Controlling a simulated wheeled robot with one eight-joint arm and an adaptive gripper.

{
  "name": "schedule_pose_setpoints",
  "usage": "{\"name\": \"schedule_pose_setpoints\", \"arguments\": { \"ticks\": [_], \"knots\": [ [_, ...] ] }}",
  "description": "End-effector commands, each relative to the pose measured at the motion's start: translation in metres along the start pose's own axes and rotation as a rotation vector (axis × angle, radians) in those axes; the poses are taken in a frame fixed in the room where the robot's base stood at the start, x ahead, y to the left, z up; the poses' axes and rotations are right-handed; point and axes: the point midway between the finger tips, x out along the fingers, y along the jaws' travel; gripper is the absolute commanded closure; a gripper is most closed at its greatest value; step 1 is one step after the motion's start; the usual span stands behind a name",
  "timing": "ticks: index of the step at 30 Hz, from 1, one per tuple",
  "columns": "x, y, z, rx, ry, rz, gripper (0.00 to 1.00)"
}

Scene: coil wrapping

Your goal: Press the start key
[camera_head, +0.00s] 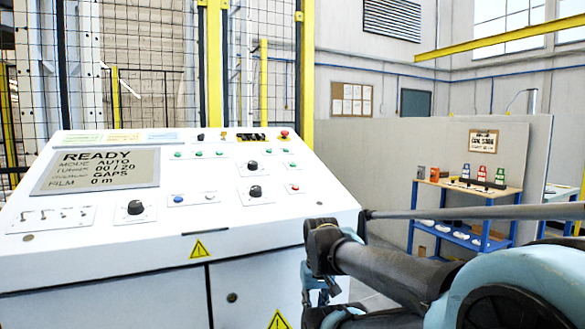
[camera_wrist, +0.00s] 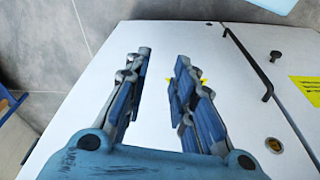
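The white sloped control console (camera_head: 100,235) fills the left of the head view. Its display (camera_head: 95,170) reads READY, MODE AUTO. Several small green keys (camera_head: 198,154) sit along the upper panel, with green ones (camera_head: 292,165) and a red one (camera_head: 294,188) at the right side. The labels are too small to read, so I cannot tell which is the start key. My gripper is below the panel's right edge, partly hidden by my arm in the head view. In the wrist view my gripper (camera_wrist: 164,58) is open and empty, its fingers in front of the console's white cabinet front (camera_wrist: 225,85).
Black rotary knobs (camera_head: 254,191) and a red mushroom button (camera_head: 284,134) stand up from the panel. A black door handle (camera_wrist: 250,62) projects from the cabinet. A yellow-posted mesh fence (camera_head: 308,60) stands behind. A blue shelf bench (camera_head: 465,190) is at right, beyond open floor.

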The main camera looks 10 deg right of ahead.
Motion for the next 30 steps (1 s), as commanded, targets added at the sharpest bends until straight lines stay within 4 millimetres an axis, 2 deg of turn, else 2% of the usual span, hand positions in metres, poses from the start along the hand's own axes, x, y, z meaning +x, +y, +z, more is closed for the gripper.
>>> {"name": "schedule_pose_setpoints", "arguments": {
  "ticks": [1, 2, 30],
  "knots": [
    [0.0, 0.0, 0.0, 0.0, 0.0, 0.0, 0.95],
    [0.0, 0.0, 0.0, 0.0, 0.0, 0.0, 1.0],
    [0.0, 0.0, 0.0, 0.0, 0.0, 0.0, 1.0]
  ]
}}
